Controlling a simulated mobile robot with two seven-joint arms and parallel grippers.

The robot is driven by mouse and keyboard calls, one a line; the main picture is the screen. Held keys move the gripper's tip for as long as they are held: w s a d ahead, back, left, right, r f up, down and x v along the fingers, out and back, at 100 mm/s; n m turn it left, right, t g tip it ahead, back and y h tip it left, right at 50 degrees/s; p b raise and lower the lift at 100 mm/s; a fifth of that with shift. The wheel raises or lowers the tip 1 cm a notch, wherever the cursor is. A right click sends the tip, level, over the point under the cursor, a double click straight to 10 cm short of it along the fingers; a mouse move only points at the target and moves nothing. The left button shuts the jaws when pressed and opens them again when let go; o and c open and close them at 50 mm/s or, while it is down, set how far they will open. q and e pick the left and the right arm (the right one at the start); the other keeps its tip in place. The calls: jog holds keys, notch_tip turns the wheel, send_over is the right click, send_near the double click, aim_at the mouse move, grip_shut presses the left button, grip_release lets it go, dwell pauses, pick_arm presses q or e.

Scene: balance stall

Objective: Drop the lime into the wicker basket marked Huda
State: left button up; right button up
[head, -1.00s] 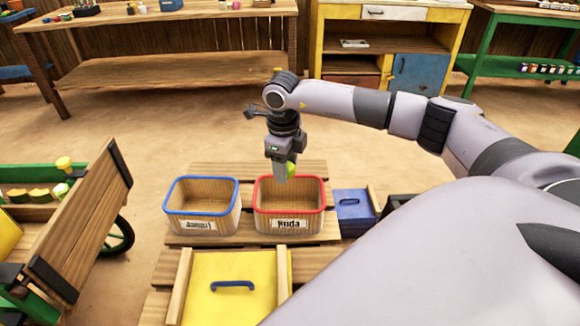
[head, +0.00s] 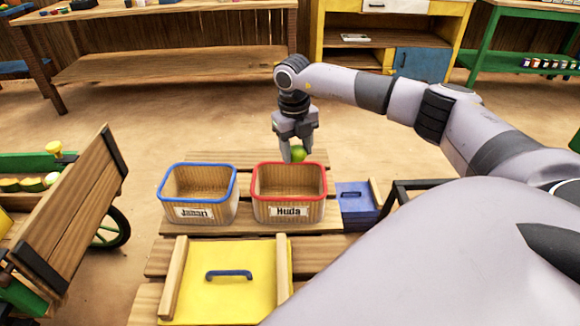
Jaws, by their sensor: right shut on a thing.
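The wicker basket marked Huda (head: 290,212) has a red rim and stands on the wooden slatted platform. My right gripper (head: 298,155) points down over the back part of this basket. It is shut on the lime (head: 298,154), a small green fruit that shows between its fingers, at about the height of the back rim in the picture. The inside of the Huda basket that I can see looks empty. My left gripper is not in view.
A blue-rimmed wicker basket marked Januari or similar (head: 197,212) stands just left of the Huda one. A blue box (head: 355,205) stands to the right. A yellow lid with a blue handle (head: 230,295) is in front. A wooden cart (head: 75,215) is at the left.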

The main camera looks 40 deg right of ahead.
jog(key=shift+f+b, duration=1)
jog(key=shift+f, duration=0.5)
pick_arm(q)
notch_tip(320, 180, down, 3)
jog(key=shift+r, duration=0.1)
pick_arm(e)
jog(key=o, duration=1.1)
jog(key=r, duration=0.5)
jog(key=r+p, duration=0.1)
jog(key=r, duration=0.1)
jog(key=shift+a+r, duration=0.15)
jog(key=shift+a, duration=0.1)
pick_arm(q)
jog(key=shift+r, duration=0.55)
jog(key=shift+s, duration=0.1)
